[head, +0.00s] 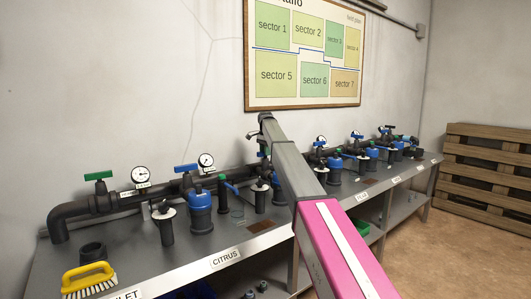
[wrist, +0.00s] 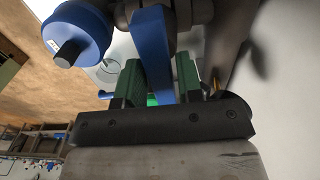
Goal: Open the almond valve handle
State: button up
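In the wrist view a blue lever handle (wrist: 153,45) runs between the two green fingers of my gripper (wrist: 160,82). The fingers stand apart, one on each side of the handle, with narrow gaps visible; I cannot tell whether either finger touches it. No label naming this handle as almond is readable. In the head view my arm covers the middle of the pipe line and hides the gripper and the handle there.
A long grey bench (head: 175,260) carries the dark manifold pipe, blue filters (head: 200,212), gauges (head: 140,174) and other handles, including a green one (head: 98,175). A CITRUS label (head: 226,257) is on its edge. A yellow brush (head: 88,278) lies at left; wooden pallets (head: 487,170) stand at right.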

grip_shut()
jog(key=shift+n, duration=0.3)
jog(key=n, duration=0.3)
jog(key=shift+n, duration=0.3)
jog(key=n, duration=0.3)
jog(key=shift+n, duration=0.3)
jog(key=n, duration=0.5)
jog(key=shift+n, duration=2.5)
jog(key=shift+o, duration=2.2)
grip_release()
